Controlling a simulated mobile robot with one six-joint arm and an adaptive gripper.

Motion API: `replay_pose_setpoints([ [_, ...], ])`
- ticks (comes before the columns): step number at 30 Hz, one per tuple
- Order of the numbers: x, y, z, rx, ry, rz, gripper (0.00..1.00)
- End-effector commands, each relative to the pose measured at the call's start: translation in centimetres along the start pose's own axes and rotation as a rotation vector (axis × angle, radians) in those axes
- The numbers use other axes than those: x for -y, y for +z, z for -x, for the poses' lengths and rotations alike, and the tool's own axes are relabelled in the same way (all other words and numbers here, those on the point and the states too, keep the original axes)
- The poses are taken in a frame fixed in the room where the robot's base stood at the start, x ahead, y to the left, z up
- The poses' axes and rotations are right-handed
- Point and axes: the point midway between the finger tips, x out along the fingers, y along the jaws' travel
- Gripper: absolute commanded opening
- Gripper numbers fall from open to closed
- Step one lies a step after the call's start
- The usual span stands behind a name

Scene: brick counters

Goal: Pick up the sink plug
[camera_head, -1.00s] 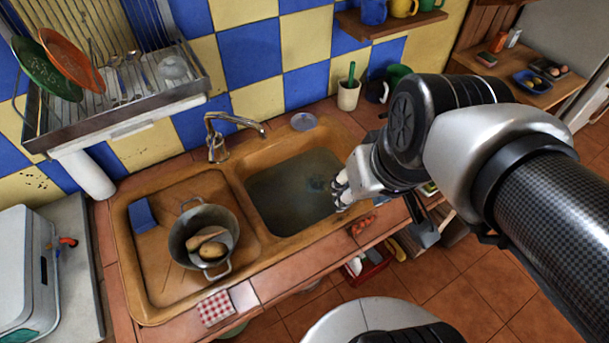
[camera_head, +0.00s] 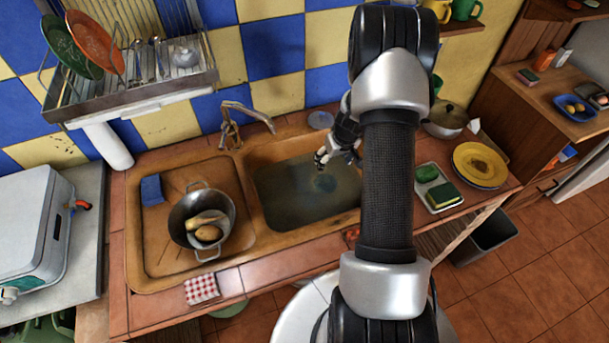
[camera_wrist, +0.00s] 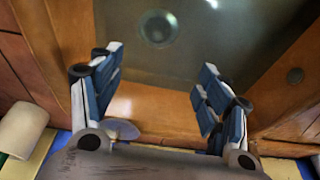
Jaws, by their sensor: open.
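The sink plug appears as a round, dim disc (camera_head: 325,183) on the bottom of the right-hand sink basin (camera_head: 285,212), under murky water. In the wrist view the disc (camera_wrist: 158,29) lies beyond and above the gap between the fingertips; whether it is seated in the drain I cannot tell. My gripper (camera_head: 331,160) is over the back part of that basin, apart from the disc. In the wrist view my gripper (camera_wrist: 158,78) is open, with nothing between its blue-padded fingers.
A pale round disc (camera_head: 320,120) lies on the rim behind the basin, near the tap (camera_head: 231,127). A pot (camera_head: 188,215) with food stands on the left drainboard.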

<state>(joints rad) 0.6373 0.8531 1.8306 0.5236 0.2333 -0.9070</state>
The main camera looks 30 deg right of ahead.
Motion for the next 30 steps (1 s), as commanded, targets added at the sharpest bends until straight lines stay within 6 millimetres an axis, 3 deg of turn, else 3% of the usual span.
replay_pose_setpoints([
  [8, -1.1, 1.0, -4.0, 0.011, 0.008, -0.007, 0.70],
  [18, -1.1, 1.0, -11.3, 0.010, 0.008, -0.008, 0.70],
  [30, -1.2, 0.9, -15.1, 0.009, 0.008, -0.007, 0.70],
])
